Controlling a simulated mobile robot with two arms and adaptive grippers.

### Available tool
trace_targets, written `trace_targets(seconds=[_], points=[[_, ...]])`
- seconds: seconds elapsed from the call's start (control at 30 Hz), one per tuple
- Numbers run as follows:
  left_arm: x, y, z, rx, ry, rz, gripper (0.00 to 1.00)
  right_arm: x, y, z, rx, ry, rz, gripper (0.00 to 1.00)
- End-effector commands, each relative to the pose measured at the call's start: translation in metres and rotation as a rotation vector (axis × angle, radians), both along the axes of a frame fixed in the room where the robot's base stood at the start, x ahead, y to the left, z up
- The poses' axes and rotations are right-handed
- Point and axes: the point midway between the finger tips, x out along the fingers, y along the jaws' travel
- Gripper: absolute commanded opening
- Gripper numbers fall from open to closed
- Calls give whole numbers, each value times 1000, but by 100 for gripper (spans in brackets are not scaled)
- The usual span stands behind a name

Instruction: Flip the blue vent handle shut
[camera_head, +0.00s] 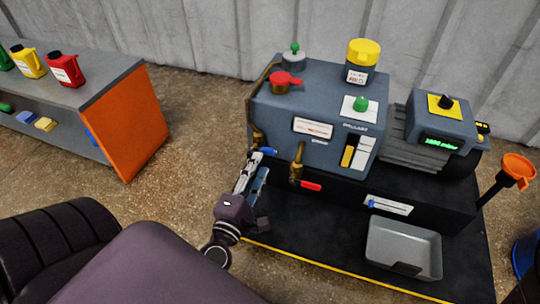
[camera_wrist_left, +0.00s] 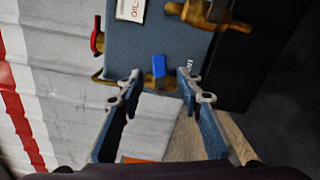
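The blue vent handle (camera_head: 268,151) sticks out to the right from a brass valve (camera_head: 258,136) at the left lower part of the grey pump housing. In the left wrist view the blue handle (camera_wrist_left: 158,66) shows just beyond and between the fingertips, against the dark housing. My left gripper (camera_head: 257,168) is close in front of the handle, its fingers pointing at it. I cannot tell whether a finger touches the handle. My right gripper is not in view.
A second brass valve with a red handle (camera_head: 312,186) sits to the right of the blue one. A grey tray (camera_head: 404,247) lies on the black base. An orange funnel (camera_head: 519,165) stands at right. A shelf with bottles (camera_head: 140,125) is at left, with open floor between.

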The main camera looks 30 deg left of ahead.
Motion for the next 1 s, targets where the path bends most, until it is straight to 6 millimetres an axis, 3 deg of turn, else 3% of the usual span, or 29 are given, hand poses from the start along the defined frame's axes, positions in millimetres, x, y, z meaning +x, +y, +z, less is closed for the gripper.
trace_targets(seconds=[0.4,0.8,1.0], points=[[59,14,2,1,-1,0,33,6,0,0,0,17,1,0],[68,16,0,3,1,-1,33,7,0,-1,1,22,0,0],[67,16,0,3,1,-1,14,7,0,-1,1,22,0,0]])
